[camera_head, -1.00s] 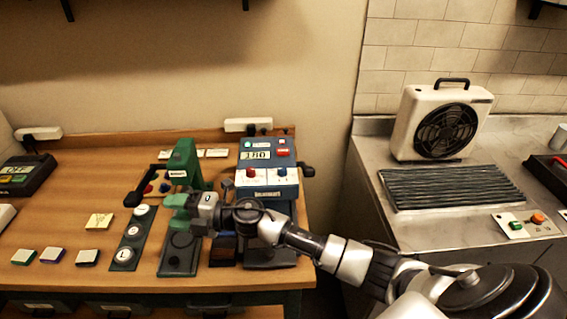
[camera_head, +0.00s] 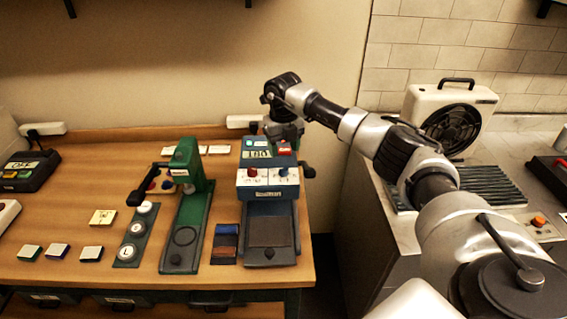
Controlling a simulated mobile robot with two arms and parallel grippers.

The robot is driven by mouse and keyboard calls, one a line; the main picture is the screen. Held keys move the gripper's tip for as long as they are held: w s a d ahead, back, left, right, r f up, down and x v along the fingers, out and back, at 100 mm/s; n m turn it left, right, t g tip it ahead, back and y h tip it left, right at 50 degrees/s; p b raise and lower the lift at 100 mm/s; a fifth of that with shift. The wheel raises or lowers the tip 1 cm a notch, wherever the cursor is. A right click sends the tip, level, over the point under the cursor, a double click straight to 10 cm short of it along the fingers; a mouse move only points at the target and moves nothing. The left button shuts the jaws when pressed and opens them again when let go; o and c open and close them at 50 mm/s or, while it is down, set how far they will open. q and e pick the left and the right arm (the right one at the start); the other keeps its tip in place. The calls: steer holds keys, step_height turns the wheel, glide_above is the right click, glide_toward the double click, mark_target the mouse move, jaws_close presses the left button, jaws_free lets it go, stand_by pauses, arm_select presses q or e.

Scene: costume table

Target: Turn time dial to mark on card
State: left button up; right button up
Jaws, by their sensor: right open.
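The blue press (camera_head: 267,192) stands at the right end of the wooden table. Its white front panel carries a red knob (camera_head: 252,172) on the left and a blue knob (camera_head: 284,171) on the right. I cannot read which is the time dial. A display (camera_head: 257,154) with digits sits above them. My right gripper (camera_head: 284,142) is open over the top rear of the press, behind the knobs, and partly covers the top. A cream card (camera_head: 103,217) lies on the table at left; its marks are too small to read. My left gripper is out of view.
A green press (camera_head: 190,205) with a black handle stands left of the blue one. A black lever (camera_head: 307,170) sticks out on the blue press's right side.

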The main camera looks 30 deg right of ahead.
mark_target(284, 168)
step_height(284, 168, down, 6)
steer(key=shift+r+p, duration=0.1)
steer(key=shift+p, duration=0.85)
steer(key=shift+f, duration=0.7)
steer(key=c, duration=0.9)
